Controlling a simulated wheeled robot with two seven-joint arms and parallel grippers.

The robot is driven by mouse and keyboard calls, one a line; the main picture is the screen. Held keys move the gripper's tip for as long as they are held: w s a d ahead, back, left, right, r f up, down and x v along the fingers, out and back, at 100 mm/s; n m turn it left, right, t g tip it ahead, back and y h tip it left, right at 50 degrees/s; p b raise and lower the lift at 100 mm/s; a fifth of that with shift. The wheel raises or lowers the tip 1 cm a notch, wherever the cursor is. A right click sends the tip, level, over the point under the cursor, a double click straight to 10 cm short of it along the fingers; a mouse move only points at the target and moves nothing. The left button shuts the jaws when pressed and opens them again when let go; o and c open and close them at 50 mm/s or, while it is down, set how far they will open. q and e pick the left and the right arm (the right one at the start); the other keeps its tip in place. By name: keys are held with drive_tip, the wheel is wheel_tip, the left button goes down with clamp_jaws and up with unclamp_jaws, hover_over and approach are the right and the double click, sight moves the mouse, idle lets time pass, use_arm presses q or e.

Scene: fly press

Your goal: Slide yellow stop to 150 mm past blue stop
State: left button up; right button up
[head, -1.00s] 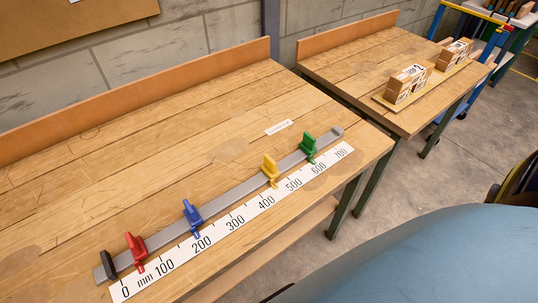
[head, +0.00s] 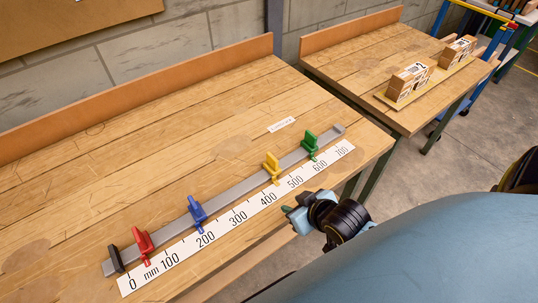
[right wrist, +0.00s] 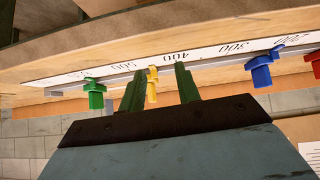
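The yellow stop (head: 271,165) sits on the grey rail (head: 232,193), its pointer between the 400 and 500 labels. The blue stop (head: 197,211) is on the same rail, its pointer near the 200 label. My right gripper (head: 288,209) is in front of the scale, near the table's front edge, apart from the stops. In the right wrist view its green fingers (right wrist: 159,72) are spread with nothing held. The yellow stop (right wrist: 152,86) shows in the gap between them, farther off. The blue stop (right wrist: 262,74) is to the right there. My left gripper is out of view.
A red stop (head: 142,243) is at the rail's low end and a green stop (head: 310,143) past the yellow one. A white millimetre scale (head: 239,218) lies along the rail's front. The table behind the rail is mostly clear.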

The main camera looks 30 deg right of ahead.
sight(267, 156)
drive_tip(key=w+d+r+t, duration=0.4)
drive_tip(key=w+r+t, duration=0.1)
drive_tip(key=w, duration=0.1)
drive_tip(key=shift+g+y, duration=0.3)
drive_tip(key=shift+y, duration=0.1)
drive_tip(key=x, duration=0.4)
drive_tip(key=b+x, duration=0.1)
drive_tip(key=x, duration=0.7)
drive_tip(key=shift+w+a+f, duration=0.1)
drive_tip(key=shift+w+f, duration=0.05)
drive_tip(key=shift+f, duration=0.25)
clamp_jaws()
